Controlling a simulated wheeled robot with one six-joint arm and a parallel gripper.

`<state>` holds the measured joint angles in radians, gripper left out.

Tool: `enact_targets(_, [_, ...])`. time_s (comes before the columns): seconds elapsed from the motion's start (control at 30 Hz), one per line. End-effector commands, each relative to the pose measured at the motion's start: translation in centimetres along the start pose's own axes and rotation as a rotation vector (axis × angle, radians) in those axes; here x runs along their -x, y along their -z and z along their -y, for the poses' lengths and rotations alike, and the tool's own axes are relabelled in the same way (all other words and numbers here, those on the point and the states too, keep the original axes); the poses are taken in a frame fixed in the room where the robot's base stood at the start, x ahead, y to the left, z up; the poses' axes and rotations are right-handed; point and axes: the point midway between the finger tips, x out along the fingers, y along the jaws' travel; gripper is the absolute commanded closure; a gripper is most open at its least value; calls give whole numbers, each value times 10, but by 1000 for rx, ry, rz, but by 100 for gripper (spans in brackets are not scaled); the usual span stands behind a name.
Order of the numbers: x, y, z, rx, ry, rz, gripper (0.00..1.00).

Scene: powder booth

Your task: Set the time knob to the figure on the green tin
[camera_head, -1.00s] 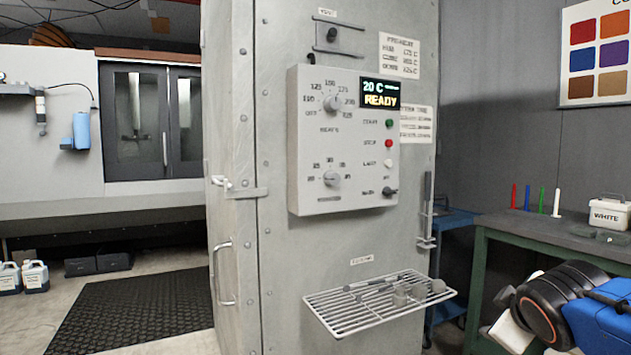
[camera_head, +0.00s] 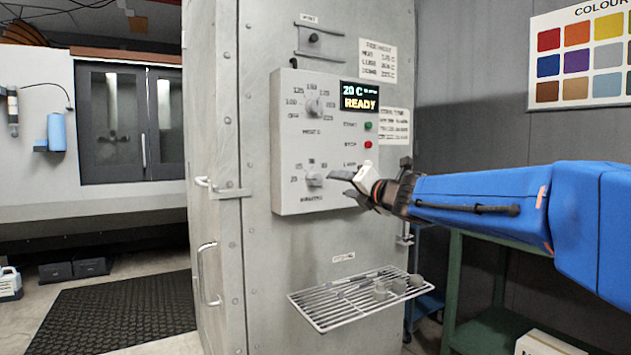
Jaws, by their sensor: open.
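The control panel (camera_head: 300,232) is a pale grey box on the oven's side. Its lower knob (camera_head: 314,180), grey and round with blurred figures around it and a label that seems to read "MINUTES", looks like the time knob. My gripper (camera_head: 338,183) is open, just right of this knob, with its fingers pointing left at it. The fingers appear apart from the knob, though depth is hard to judge. They and the wrist hide the panel's lower right part. No green tin is in view.
An upper knob (camera_head: 313,106) and a display (camera_head: 360,97) reading "20 C READY" are above. A green and a red button sit at the right of the panel. A wire rack (camera_head: 335,312) with small grey parts juts out below. A colour chart (camera_head: 580,60) hangs at right.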

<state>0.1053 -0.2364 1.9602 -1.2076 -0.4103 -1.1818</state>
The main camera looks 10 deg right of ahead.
Motion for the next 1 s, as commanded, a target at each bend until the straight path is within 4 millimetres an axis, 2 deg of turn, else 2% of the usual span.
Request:
enact_targets(0.7, [-118,1,1,-3,2,0,48])
enact_targets(1.0, [-148,0,0,-3,1,1,48])
